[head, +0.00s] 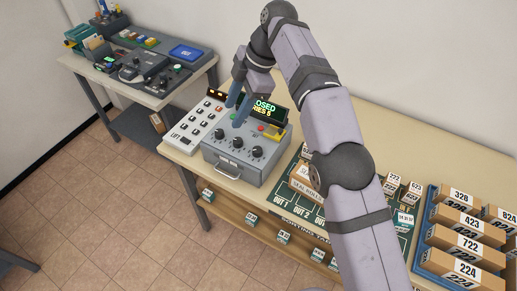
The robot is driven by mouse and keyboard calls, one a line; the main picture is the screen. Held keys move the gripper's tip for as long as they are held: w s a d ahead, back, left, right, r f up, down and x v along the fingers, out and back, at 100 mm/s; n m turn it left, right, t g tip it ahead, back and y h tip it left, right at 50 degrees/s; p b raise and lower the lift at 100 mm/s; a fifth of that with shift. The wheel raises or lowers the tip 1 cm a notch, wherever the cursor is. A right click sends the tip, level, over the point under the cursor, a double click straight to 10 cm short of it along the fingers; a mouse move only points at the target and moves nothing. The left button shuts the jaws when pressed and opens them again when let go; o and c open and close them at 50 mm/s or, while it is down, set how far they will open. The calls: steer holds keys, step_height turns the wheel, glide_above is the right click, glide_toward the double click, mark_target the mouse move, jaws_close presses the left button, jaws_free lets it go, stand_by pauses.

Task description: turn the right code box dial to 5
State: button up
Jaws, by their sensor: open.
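The grey code box (236,165) stands on the table with three black dials in a row on its sloped face. The right dial (257,152) shows clear of my gripper, but its pointer and numbers are too small to read. The middle dial (238,142) and left dial (219,134) sit to its left. My gripper (237,110) is open and empty, with its blue fingers above the back of the box, apart from the right dial. The green-lettered display (265,109) is partly hidden by the fingers; "OSED" and "RIES 5" can be read.
A white keypad panel (196,123) stands left of the box. Small labelled boxes (392,182) and a blue tray (419,263) of numbered cartons lie to the right. A yellow piece (277,131) is at the box's right edge. A side table (150,98) holds other devices.

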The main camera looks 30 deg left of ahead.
steer(key=s+d+h, duration=0.1)
steer(key=s, duration=0.2)
steer(key=m+t, duration=0.6)
steer(key=m, duration=1.3)
glide_toward(257, 149)
steer(key=shift+w+f+m+b, duration=0.4)
steer(key=shift+m, duration=0.2)
steer(key=shift+a, duration=0.1)
steer(key=shift+p+x, duration=1.55)
steer(key=shift+x, duration=2.1)
steer(key=shift+s, duration=0.2)
steer(key=shift+c, duration=0.4)
steer(key=c, duration=1)
